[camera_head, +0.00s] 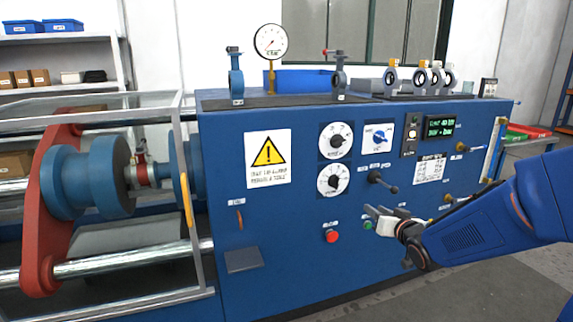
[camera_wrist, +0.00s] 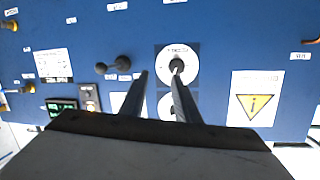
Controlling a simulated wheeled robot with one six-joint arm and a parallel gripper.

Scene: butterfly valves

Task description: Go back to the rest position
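My gripper (camera_head: 376,212) is in front of the blue test bench (camera_head: 275,225) in the head view, left of my blue arm. In the wrist view my gripper (camera_wrist: 160,74) has its two fingers apart, with nothing between them. The bench panel is upside down in that view. A white dial (camera_wrist: 178,62) shows at the right fingertip; whether they touch cannot be told. Another dial lies partly behind the fingers. In the head view, the gripper is near a green button (camera_head: 368,225) and below a dark lever (camera_head: 378,178).
A red button (camera_head: 331,236) sits lower on the panel. Several small valves (camera_head: 420,75) and a gauge (camera_head: 271,42) stand on the bench top. A caged rig with a red flange (camera_head: 50,210) is at left. Grey floor (camera_head: 480,285) is clear at lower right.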

